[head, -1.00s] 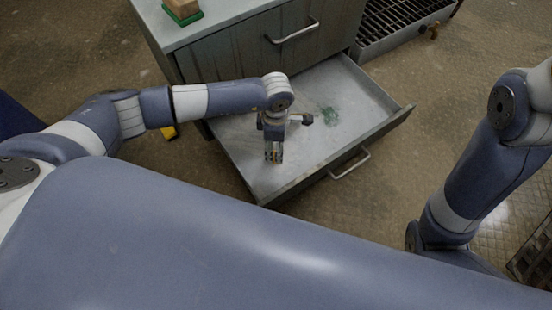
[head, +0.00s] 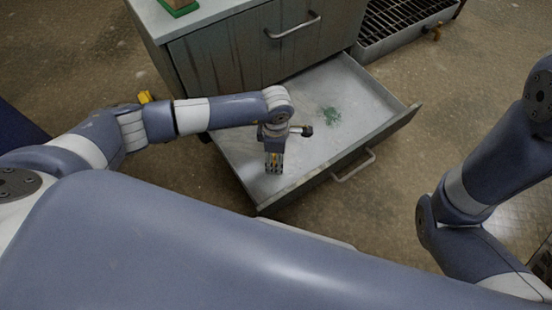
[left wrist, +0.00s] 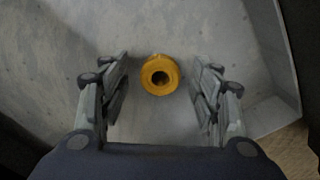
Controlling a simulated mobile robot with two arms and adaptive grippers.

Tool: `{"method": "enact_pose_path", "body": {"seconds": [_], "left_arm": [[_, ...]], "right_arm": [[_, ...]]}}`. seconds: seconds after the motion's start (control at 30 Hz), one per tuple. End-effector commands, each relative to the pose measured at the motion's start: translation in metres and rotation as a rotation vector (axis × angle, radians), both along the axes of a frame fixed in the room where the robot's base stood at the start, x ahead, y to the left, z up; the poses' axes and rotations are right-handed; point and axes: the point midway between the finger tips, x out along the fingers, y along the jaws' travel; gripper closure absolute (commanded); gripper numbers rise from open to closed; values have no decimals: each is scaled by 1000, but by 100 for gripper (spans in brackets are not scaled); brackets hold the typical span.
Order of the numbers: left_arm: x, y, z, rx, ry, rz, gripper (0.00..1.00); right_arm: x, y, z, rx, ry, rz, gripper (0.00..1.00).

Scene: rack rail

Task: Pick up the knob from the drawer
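The knob (left wrist: 160,75) is a yellow-orange ring with a dark hole, lying on the drawer floor in the left wrist view. The open drawer (head: 345,101) is grey metal with a green stain on its floor. My left gripper (head: 273,170) points down inside the drawer near its front left part. In the left wrist view its two fingers (left wrist: 160,92) are apart on either side of the knob, with gaps on both sides. In the head view the gripper mostly hides the knob. My right gripper is not in view.
The cabinet (head: 235,55) stands behind the drawer, with a closed drawer and handle (head: 293,27) above. The open drawer has raised walls and a front handle (head: 354,166). A grated metal stand (head: 405,22) is at the back right. A green block (head: 180,8) sits on the cabinet top.

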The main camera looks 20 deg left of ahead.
Motion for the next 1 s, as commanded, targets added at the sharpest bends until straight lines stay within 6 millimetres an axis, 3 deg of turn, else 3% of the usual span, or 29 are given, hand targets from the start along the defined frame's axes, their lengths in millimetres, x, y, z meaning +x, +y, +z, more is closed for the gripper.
{"method": "enact_pose_path", "body": {"seconds": [0.03,0.2,0.57,0.8,0.9,1.0], "left_arm": [[0,0,0,0,0,0,51],[0,0,0,0,0,0,90],[0,0,3,0,0,0,91],[0,0,37,-1,-1,-1,91],[0,0,54,0,-1,0,91],[1,0,71,-1,-2,-1,91]], "right_arm": [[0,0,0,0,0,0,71],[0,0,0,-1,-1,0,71],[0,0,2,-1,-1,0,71],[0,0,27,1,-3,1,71],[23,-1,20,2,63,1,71],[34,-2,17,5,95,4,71]]}}
